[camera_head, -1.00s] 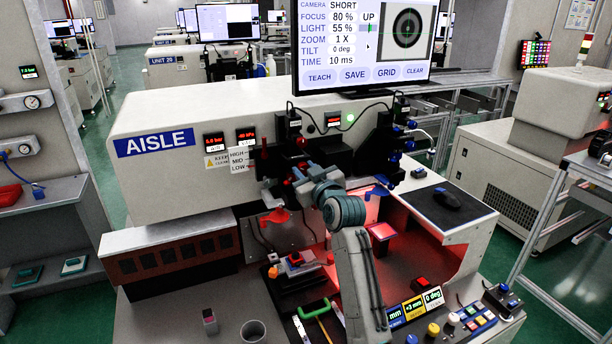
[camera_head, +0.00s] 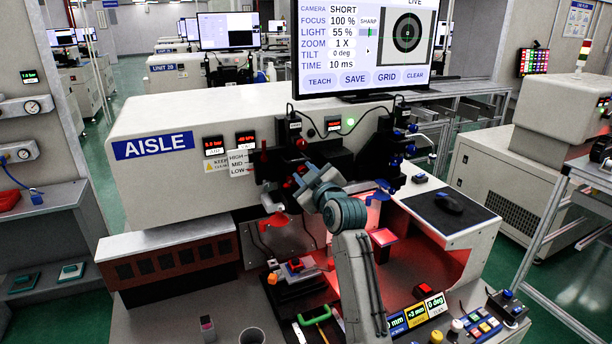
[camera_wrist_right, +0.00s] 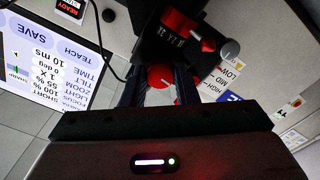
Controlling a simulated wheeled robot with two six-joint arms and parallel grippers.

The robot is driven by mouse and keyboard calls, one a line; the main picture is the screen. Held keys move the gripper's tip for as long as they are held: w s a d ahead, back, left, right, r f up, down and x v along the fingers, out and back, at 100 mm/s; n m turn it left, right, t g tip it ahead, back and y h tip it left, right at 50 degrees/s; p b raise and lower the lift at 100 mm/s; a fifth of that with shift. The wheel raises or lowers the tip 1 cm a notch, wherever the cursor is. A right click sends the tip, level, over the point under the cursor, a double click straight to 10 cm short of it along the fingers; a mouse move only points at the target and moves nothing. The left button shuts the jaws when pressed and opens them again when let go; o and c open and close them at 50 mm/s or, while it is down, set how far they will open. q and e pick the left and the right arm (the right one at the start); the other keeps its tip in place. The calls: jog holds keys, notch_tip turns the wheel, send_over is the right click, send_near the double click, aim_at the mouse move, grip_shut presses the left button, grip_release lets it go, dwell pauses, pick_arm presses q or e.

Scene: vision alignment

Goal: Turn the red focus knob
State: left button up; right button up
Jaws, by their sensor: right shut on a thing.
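The red focus knob (camera_wrist_right: 160,78) shows in the right wrist view between the two dark fingers of my right gripper (camera_wrist_right: 160,88). The gripper is shut on it. In the head view my right gripper (camera_head: 300,188) reaches up to the dark camera assembly on the front of the AISLE machine, and its jaws largely hide the knob. The monitor (camera_head: 350,50) above reads FOCUS 100 % and SHARP, with a crisp dark ring target in its picture. My left gripper is not in view.
Black and red camera parts crowd close around the fingers in the wrist view. A red-lit bay (camera_head: 420,245) lies below, with a small pad (camera_head: 383,237) in it. A mouse (camera_head: 448,203) lies on a dark mat at right. A grey cup (camera_head: 251,334) stands at the front.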

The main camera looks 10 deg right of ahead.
jog(key=o, duration=1)
jog(key=s+d+b, duration=0.2)
jog(key=s+b, duration=0.1)
jog(key=s, duration=0.7)
jog(key=shift+s, duration=0.3)
